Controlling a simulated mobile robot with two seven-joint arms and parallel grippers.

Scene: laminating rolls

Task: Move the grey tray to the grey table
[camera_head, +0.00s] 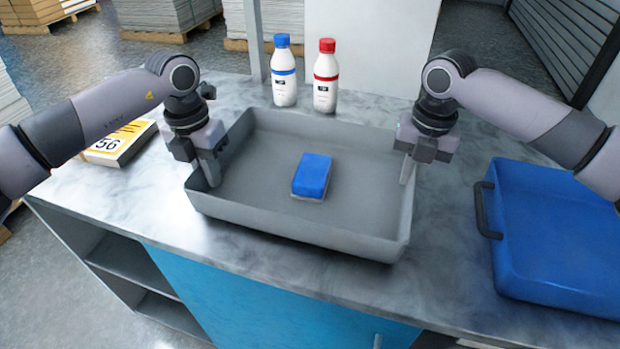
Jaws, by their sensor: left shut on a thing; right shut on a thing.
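The grey tray (262,203) is in the middle of the head view, over a grey marbled table top (130,200). Its near side reaches close to the table's front edge. I cannot tell whether it rests on the top or is slightly raised. A blue block with a pale underside (312,174) lies inside it. My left gripper (212,172) is shut on the tray's left wall. My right gripper (407,172) is shut on the tray's right wall. The gripped parts of the walls are partly hidden by the fingers.
A blue-capped bottle (284,80) and a red-capped bottle (325,85) stand behind the tray. A blue tray with a dark handle (560,235) lies at the right. A yellow and white box (120,143) lies at the left, partly behind my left arm. Loaded pallets stand on the floor beyond.

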